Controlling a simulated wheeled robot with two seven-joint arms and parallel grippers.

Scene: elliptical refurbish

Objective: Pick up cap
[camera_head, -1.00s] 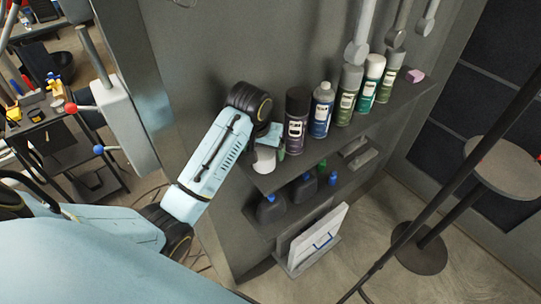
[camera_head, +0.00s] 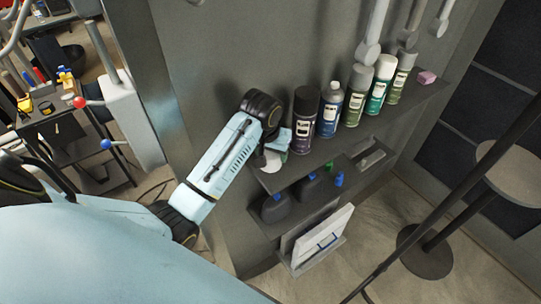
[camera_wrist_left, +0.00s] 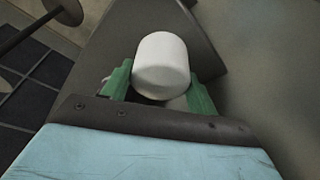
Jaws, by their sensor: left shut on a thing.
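A white, round cap (camera_wrist_left: 162,62) is between the two green fingers of my left gripper (camera_wrist_left: 158,88) in the left wrist view. The fingers are shut on its sides. In the head view, part of the white cap (camera_head: 272,161) shows below my left gripper (camera_head: 277,145), at the left end of the upper shelf (camera_head: 316,160). The wrist hides much of it there, and I cannot tell whether it still touches the shelf. My right gripper is not in view.
Several spray cans stand in a row right of my left gripper, the dark purple can (camera_head: 305,118) nearest. A pink block (camera_head: 427,77) lies at the shelf's far end. Dark bottles (camera_head: 275,207) stand on the shelf below. A round stand (camera_head: 424,250) is at right.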

